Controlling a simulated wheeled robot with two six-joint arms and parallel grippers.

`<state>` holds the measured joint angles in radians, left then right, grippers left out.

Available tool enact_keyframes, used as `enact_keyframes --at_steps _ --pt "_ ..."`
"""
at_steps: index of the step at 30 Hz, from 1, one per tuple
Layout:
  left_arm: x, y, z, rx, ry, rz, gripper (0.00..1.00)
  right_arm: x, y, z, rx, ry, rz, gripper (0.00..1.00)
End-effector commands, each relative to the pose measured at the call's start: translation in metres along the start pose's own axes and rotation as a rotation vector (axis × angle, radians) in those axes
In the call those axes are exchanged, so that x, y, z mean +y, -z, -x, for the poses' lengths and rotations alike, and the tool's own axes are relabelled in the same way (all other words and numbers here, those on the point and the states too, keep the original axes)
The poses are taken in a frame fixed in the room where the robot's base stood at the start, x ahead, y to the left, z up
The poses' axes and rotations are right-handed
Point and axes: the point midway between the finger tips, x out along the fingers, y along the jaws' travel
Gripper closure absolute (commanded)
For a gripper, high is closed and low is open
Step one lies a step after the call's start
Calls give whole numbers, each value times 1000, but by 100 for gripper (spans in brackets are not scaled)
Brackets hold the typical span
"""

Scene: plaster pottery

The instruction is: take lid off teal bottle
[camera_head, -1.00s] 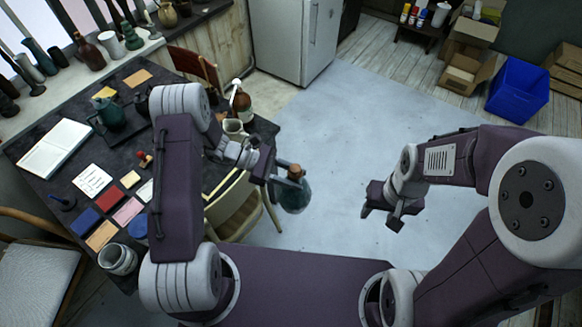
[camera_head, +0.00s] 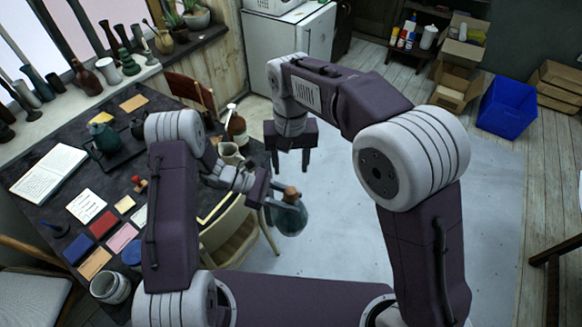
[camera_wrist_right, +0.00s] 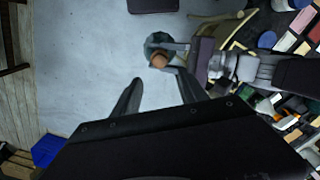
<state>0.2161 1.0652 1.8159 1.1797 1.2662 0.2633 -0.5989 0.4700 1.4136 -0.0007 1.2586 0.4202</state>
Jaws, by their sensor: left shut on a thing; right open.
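The teal bottle (camera_head: 289,218) hangs in the air beside the table, roughly upright, with a brown cork-like lid (camera_head: 292,192) in its neck. My left gripper (camera_head: 271,199) is shut on the bottle near its neck. My right gripper (camera_head: 291,172) is open and empty, pointing down, above and behind the bottle in the head view. In the right wrist view the lid (camera_wrist_right: 159,61) and the teal bottle (camera_wrist_right: 158,42) show beyond the open fingers (camera_wrist_right: 160,92), apart from them.
A blue bin (camera_head: 507,107) and boxes are far right. The floor between is clear.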

Motion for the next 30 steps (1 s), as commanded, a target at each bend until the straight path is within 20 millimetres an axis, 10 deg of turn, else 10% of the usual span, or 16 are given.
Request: enact_keyframes --at_steps 15,28,30 --pt "0 -2 0 -5 -1 -1 100 1 -1 -101 -3 -1 -1 49" --pt "0 -2 0 -4 -1 -1 100 1 0 -117 0 1 -2 49" --pt "0 -2 0 -4 -1 -1 100 1 0 -117 0 1 -2 66"
